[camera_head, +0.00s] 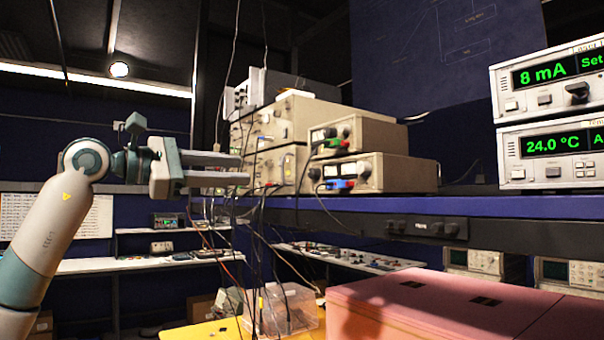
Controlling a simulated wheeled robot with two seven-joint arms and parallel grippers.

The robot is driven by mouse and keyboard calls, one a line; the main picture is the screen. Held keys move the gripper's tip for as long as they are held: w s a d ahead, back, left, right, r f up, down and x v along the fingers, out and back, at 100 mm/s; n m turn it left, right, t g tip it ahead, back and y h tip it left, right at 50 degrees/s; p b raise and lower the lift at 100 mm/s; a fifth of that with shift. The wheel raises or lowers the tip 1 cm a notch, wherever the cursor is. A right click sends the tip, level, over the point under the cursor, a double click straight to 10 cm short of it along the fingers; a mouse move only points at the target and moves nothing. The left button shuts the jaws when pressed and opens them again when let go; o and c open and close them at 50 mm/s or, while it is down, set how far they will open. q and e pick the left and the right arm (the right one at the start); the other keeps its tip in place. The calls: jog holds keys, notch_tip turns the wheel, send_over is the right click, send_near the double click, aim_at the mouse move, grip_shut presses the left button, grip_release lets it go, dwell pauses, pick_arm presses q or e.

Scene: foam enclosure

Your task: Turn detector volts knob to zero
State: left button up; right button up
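My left gripper (245,169) reaches in from the left with its two fingers pointing right. The fingers are apart, with nothing visible between them. In the picture it overlaps the left side of the beige instrument stack (290,115). I cannot tell its distance from the stack. Small beige boxes with dark knobs and coloured terminals stand at the right of the stack, an upper box (380,135) and a lower box (395,172). A dark knob (364,170) shows on the lower box. No label reading detector volts is legible, so I cannot tell which knob it is. My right gripper is out of view.
A blue-edged shelf (480,207) carries the instruments. Two display units, reading 8 mA (545,80) and 24.0 °C (550,150), stand at the right. Cables hang before the stack. A pink box (440,300) and a clear bin (290,310) are below.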

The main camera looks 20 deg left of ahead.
aim_at(310, 174)
pick_arm(q)
jog(key=p+x, duration=0.6)
jog(key=x, duration=0.9)
jog(key=shift+w+d+r+p, duration=0.1)
jog(key=shift+w+d+p, duration=0.1)
jog(key=shift+p, duration=0.15)
jog(key=shift+w+d, duration=0.25)
jog(key=shift+w, duration=0.15)
jog(key=shift+c, duration=0.7)
grip_shut()
